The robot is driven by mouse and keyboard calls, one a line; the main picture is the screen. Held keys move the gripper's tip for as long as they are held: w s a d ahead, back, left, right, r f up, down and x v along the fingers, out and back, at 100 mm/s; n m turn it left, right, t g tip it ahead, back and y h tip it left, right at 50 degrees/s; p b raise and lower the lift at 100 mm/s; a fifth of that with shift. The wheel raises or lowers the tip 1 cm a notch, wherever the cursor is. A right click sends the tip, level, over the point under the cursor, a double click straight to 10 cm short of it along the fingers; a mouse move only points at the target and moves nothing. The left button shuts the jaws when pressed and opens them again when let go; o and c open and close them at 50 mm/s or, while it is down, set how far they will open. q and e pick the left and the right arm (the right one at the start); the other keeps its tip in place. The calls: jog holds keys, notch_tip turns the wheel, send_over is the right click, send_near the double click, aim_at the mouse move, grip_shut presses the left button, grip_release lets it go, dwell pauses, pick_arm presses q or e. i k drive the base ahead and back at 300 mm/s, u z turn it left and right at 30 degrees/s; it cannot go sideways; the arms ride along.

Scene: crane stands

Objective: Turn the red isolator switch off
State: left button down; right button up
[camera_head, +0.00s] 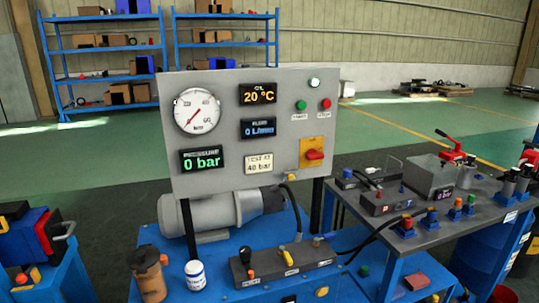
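The red isolator switch (315,155) sits on a yellow-orange plate (313,144) at the lower right of the grey control panel (225,84). Its red handle looks roughly horizontal, though it is small in the picture. Nothing covers the switch. The panel also has a round pressure gauge (197,110), a temperature display reading 20 °C (258,93), a pressure display reading 0 bar (202,160), a green button (301,105) and a red button (325,103). A pale lamp (314,83) is above the buttons. Neither of my grippers is in view.
Below the panel, a blue bench holds a grey motor (208,212), a lever valve block (283,260), a brown bottle (149,273) and a white jar (195,275). A grey-topped table (437,222) with fittings stands right. Space directly before the switch looks clear.

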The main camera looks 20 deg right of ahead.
aim_at(312, 154)
jog(key=z, duration=0.05)
jog(key=i, duration=0.85)
jog(key=z, duration=0.65)
